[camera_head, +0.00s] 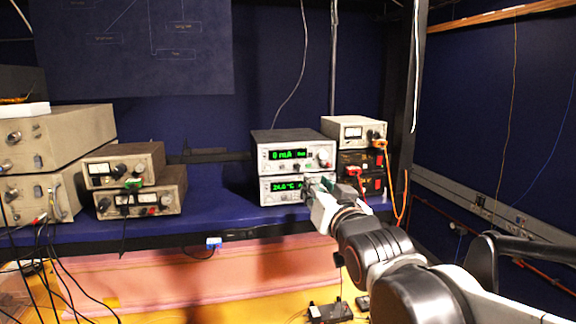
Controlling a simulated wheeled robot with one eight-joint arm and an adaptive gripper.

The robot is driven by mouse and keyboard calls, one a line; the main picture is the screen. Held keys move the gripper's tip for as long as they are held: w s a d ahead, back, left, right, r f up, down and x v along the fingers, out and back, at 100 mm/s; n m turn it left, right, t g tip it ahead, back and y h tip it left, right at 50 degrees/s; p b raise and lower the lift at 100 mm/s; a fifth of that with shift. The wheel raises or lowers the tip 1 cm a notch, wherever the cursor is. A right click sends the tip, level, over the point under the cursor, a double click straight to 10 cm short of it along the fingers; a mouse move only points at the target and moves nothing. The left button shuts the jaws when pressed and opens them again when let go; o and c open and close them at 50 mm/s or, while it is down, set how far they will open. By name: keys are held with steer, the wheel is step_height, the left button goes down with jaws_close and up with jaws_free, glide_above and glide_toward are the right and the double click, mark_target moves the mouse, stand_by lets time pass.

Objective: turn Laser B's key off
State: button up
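A stack of two grey instruments with green displays stands on the blue shelf. The upper unit (291,155) reads about "0 mA" and has a round knob at its right. The lower unit (285,188) reads about "24.0 °C". My gripper (314,188) is in front of the right part of the lower unit's panel, at or very near it. It hides the controls there. I cannot make out a key or any "Laser B" label, nor whether the fingers are apart or touch the panel.
Right of the stack stand a grey metered box (354,131) and black units (352,160) with red and orange leads. Several grey instruments (60,140) sit at the left. The blue shelf (220,207) has free room in the middle. Cables hang off its front edge.

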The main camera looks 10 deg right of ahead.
mark_target(298, 168)
steer(key=w+p, duration=0.2)
steer(key=w, duration=1.1)
steer(key=shift+w, duration=0.35)
steer(key=shift+c, duration=0.4)
jaws_close()
